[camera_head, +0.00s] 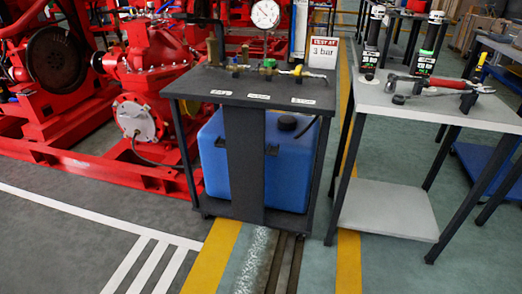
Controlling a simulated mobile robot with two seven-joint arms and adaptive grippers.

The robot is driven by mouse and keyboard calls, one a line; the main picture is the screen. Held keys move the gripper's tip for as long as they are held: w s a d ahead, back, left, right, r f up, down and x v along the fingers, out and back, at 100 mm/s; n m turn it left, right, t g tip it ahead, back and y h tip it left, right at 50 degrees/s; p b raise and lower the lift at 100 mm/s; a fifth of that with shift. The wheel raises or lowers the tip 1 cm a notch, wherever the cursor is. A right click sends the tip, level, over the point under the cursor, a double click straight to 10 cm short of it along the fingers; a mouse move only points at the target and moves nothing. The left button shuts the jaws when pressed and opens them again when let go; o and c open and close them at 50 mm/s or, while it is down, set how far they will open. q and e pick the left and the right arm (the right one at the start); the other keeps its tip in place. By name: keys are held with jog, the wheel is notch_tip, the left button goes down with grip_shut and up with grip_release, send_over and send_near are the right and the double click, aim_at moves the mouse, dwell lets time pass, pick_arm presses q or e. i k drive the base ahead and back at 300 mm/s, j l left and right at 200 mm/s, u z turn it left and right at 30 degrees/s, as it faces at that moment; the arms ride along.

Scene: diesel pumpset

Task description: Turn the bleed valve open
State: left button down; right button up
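A dark test cart (200,82) stands in the middle of the head view. A row of small brass fittings (268,66) runs along its top, below a round pressure gauge (265,14). Three small white labels lie along the front edge: left (221,92), middle (258,97) and right (303,101). Their print is too small to read surely, so I cannot tell which fitting is the bleed valve or how it is set. Neither of my grippers is in view.
A blue tank (215,160) sits on the cart's lower shelf. A sign reading "3 bar" (323,52) stands at its back right. The red pumpset (140,75) is at left. A grey table (420,102) at right holds a red-handled tool (445,91). The front floor is clear.

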aim_at(269, 62)
jog(key=i+l, duration=0.2)
jog(key=i, duration=0.2)
jog(key=i+l+u, duration=0.1)
jog(key=i+l, duration=0.15)
jog(key=i, duration=0.15)
